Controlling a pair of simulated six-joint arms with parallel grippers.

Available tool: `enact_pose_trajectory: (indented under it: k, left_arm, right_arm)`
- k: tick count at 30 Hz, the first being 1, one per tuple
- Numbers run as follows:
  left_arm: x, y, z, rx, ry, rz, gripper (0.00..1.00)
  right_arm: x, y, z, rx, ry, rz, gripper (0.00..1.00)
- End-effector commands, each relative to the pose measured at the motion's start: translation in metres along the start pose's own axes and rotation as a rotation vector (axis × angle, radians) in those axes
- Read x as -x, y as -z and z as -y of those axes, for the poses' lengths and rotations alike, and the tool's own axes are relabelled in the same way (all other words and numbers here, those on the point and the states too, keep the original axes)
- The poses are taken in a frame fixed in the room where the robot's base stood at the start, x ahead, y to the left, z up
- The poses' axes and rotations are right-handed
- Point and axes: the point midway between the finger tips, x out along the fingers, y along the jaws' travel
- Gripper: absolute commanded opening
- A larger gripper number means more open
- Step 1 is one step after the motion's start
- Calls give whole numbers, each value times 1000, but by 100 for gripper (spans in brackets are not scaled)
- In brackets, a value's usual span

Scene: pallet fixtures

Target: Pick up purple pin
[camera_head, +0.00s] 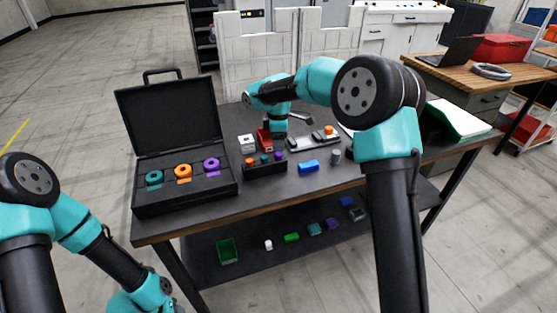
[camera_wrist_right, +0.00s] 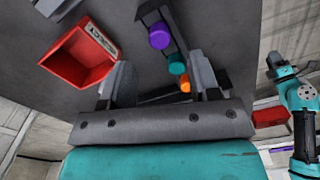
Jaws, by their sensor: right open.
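The purple pin (camera_head: 278,155) stands at the right end of a black block (camera_head: 265,168), beside a teal pin (camera_head: 265,158) and an orange pin (camera_head: 249,161). In the right wrist view the purple pin (camera_wrist_right: 159,37) shows above the teal pin (camera_wrist_right: 176,63) and orange pin (camera_wrist_right: 184,85). My right gripper (camera_wrist_right: 164,80) is open and empty, its fingers apart, with the row of pins showing between and beyond them. In the head view it is just behind the block, partly hidden by my wrist. My left arm is at lower left; its gripper is outside the view.
An open black case (camera_head: 185,200) with teal, orange and purple rings stands left on the table. A red bin (camera_wrist_right: 80,57) is close to the right gripper. A blue block (camera_head: 308,166) and a grey cylinder (camera_head: 336,156) lie right of the pin block. The front table strip is mostly clear.

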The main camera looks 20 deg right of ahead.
Motion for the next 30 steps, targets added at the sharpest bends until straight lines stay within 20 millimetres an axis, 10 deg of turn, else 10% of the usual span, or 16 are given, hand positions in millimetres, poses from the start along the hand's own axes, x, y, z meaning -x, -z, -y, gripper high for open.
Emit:
enact_pose_trajectory:
  k: [30]
  left_arm:
    - [0, 0, 0, 0, 0, 0, 43]
  right_arm:
    - [-51, -1, 0, 0, 0, 0, 56]
